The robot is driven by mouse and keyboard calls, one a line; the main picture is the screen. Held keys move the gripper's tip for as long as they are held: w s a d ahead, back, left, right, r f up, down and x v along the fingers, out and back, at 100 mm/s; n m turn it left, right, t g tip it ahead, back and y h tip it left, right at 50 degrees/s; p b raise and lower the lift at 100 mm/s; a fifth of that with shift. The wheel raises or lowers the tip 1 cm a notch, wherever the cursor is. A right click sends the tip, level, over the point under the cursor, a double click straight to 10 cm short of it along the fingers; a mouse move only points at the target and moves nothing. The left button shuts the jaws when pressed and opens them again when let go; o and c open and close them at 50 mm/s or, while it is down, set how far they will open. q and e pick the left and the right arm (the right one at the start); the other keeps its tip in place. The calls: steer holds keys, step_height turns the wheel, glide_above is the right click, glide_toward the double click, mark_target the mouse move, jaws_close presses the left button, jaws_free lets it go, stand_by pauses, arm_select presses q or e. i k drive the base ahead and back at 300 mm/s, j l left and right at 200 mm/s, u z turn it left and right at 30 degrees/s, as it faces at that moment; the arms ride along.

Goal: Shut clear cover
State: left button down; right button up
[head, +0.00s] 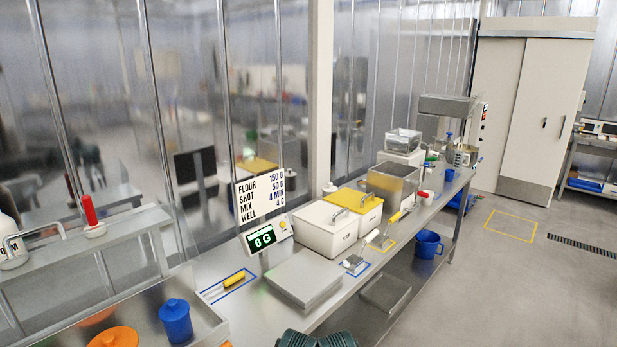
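A clear box-like cover (404,138) shows small in the head view, on top of a white unit (400,158) toward the far part of the long steel bench. At this distance I cannot tell whether it is open or shut. Neither of my grippers shows; only dark ribbed parts, likely mine, come in at the bottom edge.
A blue bucket (428,244) is below. The floor (480,290) at right is open.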

mark_target(6, 243)
steer(key=l+u, duration=0.1)
steer(key=u, duration=0.75)
steer(key=k+u, duration=0.15)
steer(key=u, duration=0.25)
steer(key=l+u, duration=0.1)
steer(key=u, duration=0.3)
